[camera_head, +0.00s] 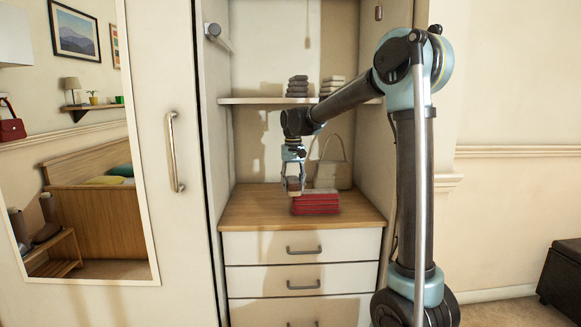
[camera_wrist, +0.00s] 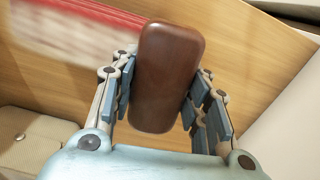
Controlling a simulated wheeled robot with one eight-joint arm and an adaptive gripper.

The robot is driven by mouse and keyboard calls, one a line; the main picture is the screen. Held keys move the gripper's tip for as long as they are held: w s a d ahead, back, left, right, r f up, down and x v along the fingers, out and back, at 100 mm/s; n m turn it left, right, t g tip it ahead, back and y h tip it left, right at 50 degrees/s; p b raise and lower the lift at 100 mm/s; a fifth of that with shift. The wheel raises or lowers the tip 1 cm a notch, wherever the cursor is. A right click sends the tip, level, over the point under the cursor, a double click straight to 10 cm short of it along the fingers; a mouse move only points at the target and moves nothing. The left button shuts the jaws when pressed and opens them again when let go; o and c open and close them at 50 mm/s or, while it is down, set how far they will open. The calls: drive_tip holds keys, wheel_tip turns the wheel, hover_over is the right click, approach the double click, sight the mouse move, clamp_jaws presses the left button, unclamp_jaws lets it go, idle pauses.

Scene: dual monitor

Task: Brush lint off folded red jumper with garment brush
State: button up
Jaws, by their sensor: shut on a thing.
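The folded red jumper (camera_head: 316,204) lies on the wooden top of the drawer unit inside the wardrobe. It also shows, blurred, at the upper left of the wrist view (camera_wrist: 75,30). My gripper (camera_head: 293,184) is shut on the brown garment brush (camera_wrist: 167,78), whose smooth rounded back faces the wrist camera. In the head view the brush (camera_head: 294,186) is small, at the jumper's left end. I cannot tell whether it touches the jumper. The bristles are hidden, and lint is too small to make out.
A beige handbag (camera_head: 333,174) stands behind the jumper, close to my arm. A shelf (camera_head: 262,100) with folded stacks runs above. The wooden top (camera_head: 250,215) is bare left of the jumper. A mirrored door (camera_head: 165,230) stands at the left.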

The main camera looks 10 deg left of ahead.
drive_tip(key=shift+a+r, duration=0.15)
drive_tip(key=shift+a, duration=0.05)
drive_tip(key=shift+d+r, duration=0.1)
drive_tip(key=shift+r, duration=3.75)
drive_tip(key=shift+s+d, duration=0.1)
drive_tip(key=shift+s, duration=0.1)
